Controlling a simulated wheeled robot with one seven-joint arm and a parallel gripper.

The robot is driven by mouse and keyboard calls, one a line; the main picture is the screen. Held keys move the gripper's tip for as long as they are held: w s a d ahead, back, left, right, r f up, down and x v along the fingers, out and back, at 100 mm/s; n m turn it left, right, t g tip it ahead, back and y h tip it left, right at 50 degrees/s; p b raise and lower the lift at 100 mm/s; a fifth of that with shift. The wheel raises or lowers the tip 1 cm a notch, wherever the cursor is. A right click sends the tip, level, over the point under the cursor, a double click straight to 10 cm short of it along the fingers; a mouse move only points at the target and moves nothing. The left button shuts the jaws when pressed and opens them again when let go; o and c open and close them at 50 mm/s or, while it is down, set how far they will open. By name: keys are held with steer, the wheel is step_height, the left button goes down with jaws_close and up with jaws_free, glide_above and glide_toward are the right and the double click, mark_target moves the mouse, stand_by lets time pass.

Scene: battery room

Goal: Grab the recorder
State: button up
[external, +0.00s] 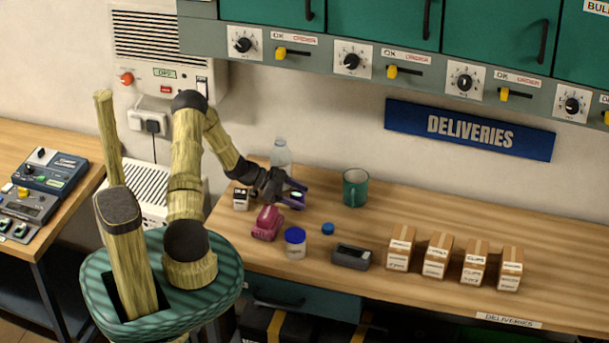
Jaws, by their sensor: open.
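My gripper (283,190) is open over the back left of the wooden workbench, at the end of my bent arm. A small purple object (297,201) with a pale spot on top lies right at the fingers and is partly hidden by them. I cannot tell whether the fingers touch it. It may be the recorder, but no label is readable. A dark grey, box-shaped item (351,257) lies apart from the gripper, nearer the bench's front edge; I cannot tell what it is.
Near the gripper are a clear bottle (281,157), a small black-and-white box (241,199), a maroon object (267,223), a blue-lidded jar (295,244), a blue cap (328,229) and a green mug (355,188). Several cardboard boxes (437,256) stand right. Cabinets (380,65) overhang the bench.

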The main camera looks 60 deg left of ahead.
mark_target(297, 193)
stand_by(0.5)
steer(key=c, duration=1.1)
steer(key=shift+r, duration=0.1)
step_height(297, 193, up, 18)
steer(key=shift+b, duration=0.4)
